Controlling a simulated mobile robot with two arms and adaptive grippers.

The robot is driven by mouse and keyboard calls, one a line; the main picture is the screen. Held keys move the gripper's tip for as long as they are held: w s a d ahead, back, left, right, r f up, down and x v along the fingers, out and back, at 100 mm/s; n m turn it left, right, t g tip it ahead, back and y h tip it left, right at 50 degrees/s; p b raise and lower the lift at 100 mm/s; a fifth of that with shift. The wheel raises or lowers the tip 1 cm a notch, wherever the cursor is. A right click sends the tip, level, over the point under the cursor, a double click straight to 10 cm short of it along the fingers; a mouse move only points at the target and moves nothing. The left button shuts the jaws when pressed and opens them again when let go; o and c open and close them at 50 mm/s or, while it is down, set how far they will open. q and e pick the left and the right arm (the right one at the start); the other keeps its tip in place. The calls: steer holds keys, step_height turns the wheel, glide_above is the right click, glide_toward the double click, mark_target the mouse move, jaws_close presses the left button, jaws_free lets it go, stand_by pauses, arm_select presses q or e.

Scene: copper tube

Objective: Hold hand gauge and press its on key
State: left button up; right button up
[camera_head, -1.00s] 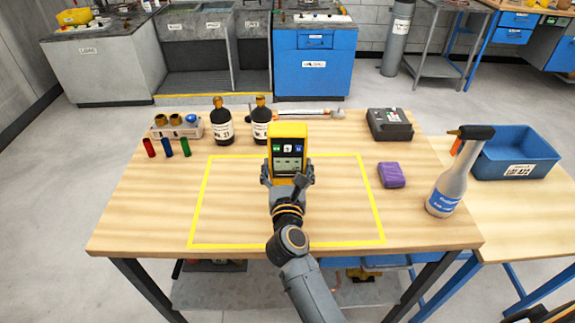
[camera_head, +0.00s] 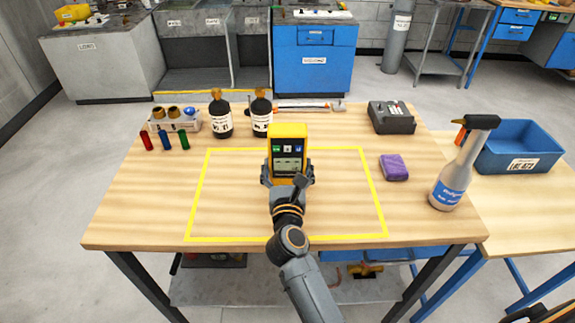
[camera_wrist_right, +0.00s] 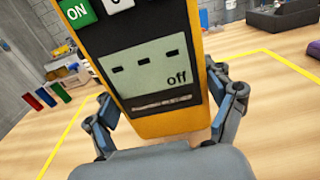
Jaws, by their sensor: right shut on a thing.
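The yellow hand gauge (camera_head: 289,150) with a dark face stands upright over the yellow-outlined area of the wooden table in the head view. My right gripper (camera_head: 287,176) is shut on its lower part from the front, a finger on each side. In the right wrist view the gauge's display (camera_wrist_right: 150,72) shows dashes and the word "off". The green ON key (camera_wrist_right: 76,13) is at the upper left of its face, cut by the picture's top edge. Whether the gauge's base touches the table is hard to tell. My left gripper is not in view.
Two dark bottles (camera_head: 221,120) and a rack (camera_head: 175,121) stand at the back left, with small coloured cylinders (camera_head: 165,140) before it. A dark box (camera_head: 391,117), purple block (camera_head: 394,167) and spray bottle (camera_head: 461,170) are on the right. The outlined area (camera_head: 335,205) is otherwise clear.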

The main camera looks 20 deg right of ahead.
mark_target(287, 183)
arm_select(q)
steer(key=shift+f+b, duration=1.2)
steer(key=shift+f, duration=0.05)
arm_select(e)
steer(key=shift+f, duration=1.35)
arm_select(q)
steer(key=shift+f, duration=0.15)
arm_select(e)
steer(key=shift+f, duration=0.15)
steer(key=shift+f, duration=0.2)
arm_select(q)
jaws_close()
arm_select(e)
steer(key=shift+s, duration=0.1)
steer(key=shift+f, duration=0.1)
stand_by(1.6)
